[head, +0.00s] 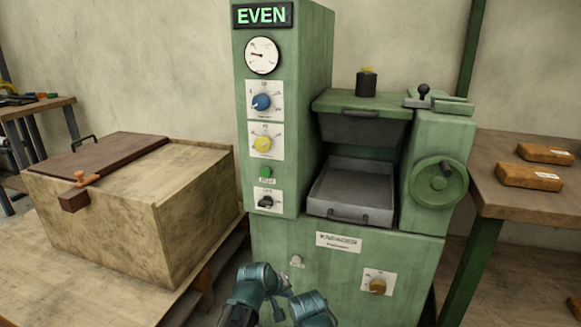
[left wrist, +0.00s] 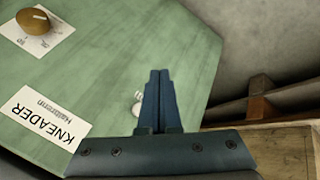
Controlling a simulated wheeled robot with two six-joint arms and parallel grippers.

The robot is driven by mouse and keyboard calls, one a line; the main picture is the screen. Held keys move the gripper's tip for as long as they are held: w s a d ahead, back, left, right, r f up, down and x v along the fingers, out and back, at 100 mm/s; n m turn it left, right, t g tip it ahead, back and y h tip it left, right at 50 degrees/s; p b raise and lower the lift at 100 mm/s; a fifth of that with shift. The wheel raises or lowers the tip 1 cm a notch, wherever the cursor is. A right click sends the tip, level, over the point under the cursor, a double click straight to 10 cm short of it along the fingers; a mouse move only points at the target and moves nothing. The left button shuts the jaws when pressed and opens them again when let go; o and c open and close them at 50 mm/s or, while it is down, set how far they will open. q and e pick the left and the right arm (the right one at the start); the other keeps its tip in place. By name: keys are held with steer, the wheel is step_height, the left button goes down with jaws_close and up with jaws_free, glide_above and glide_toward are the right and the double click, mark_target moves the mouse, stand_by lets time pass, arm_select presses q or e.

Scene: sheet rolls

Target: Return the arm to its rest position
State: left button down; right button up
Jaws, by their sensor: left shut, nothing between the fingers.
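My left gripper (left wrist: 158,78) is shut and empty in the left wrist view, its two fingers together in front of the green machine. In the head view my left gripper (head: 285,291) shows low at the bottom centre, before the lower front of the green kneader (head: 318,262). The fingers are small and hard to make out there. A pale round knob (head: 297,260) on the machine front lies close by in the picture; it is partly hidden behind the fingers in the left wrist view (left wrist: 137,109). I cannot tell whether they touch.
The machine's sign (head: 262,15) reads EVEN. Its grey tray (head: 352,185) sits under a raised lid, with a handwheel (head: 440,182) at right. A wooden box (head: 120,215) stands on a bench at left. Orange-brown blocks (head: 530,177) lie on the right table (head: 505,205).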

arm_select(q)
steer(key=s+a+r+m+g+y+p, duration=0.3)
steer(key=s+m+p, duration=0.1)
steer(key=s, duration=0.6)
steer(key=s+a+r+m+g+y+p, duration=0.2)
steer(key=s+m+g+p, duration=0.15)
steer(key=s, duration=0.65)
step_height(320, 180, up, 38)
steer(key=p, duration=3.7)
steer(key=shift+f, duration=0.2)
arm_select(e)
step_height(320, 180, up, 46)
steer(key=shift+r, duration=0.25)
arm_select(q)
steer(key=shift+w+a, duration=0.1)
steer(key=shift+a, duration=0.05)
